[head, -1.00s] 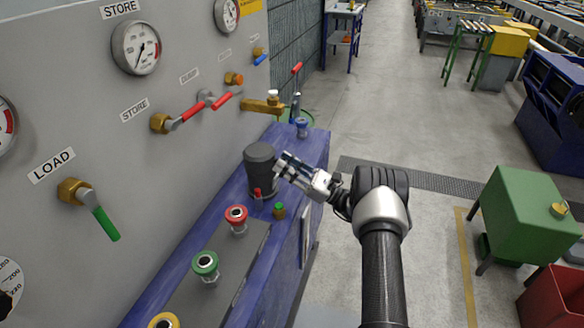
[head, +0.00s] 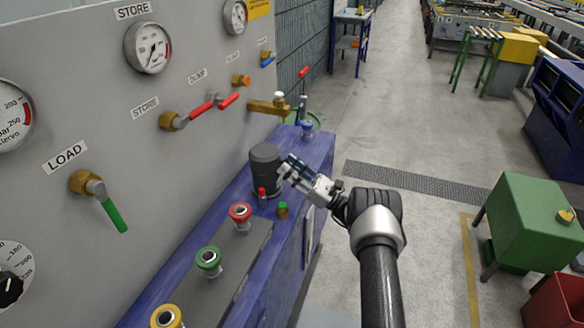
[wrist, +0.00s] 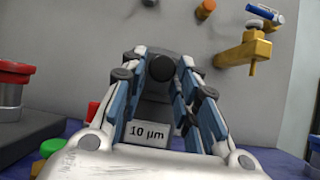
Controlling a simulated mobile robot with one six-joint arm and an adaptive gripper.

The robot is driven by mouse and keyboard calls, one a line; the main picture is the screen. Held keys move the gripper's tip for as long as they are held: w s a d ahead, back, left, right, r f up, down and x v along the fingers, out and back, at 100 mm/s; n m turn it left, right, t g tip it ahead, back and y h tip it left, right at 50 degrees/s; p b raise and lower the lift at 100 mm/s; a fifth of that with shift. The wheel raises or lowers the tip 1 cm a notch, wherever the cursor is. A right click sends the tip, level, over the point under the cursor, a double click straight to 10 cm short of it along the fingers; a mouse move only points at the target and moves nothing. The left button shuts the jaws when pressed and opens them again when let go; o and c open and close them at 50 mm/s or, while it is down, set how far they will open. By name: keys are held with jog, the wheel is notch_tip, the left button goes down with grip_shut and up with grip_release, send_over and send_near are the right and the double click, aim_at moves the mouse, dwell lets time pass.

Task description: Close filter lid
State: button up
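The filter is a dark grey cylinder (head: 265,172) standing upright on the blue bench, close to the grey panel. My gripper (head: 287,168) is just right of its upper part in the head view. In the wrist view the filter's white "10 µm" label (wrist: 148,133) shows between my fingers, with a dark round knob (wrist: 162,68) above it. My gripper (wrist: 158,78) is open, its two fingers spread apart. I cannot tell whether the fingers touch the filter, and I cannot make out how the lid sits.
A red-capped fitting (head: 262,197) and a green-capped fitting (head: 282,210) stand close in front of the filter. Red (head: 240,214) and green (head: 208,260) buttons line the bench. A brass tap (head: 266,107) juts from the panel behind. The floor at right is clear up to a green box (head: 525,220).

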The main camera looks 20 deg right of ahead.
jog(key=shift+o, duration=0.9)
jog(key=shift+w+a+f, duration=0.2)
jog(key=shift+a+f, duration=0.05)
jog(key=shift+a, duration=0.1)
jog(key=v, duration=0.7)
jog(key=shift+s+d, duration=0.2)
jog(key=shift+d, duration=0.2)
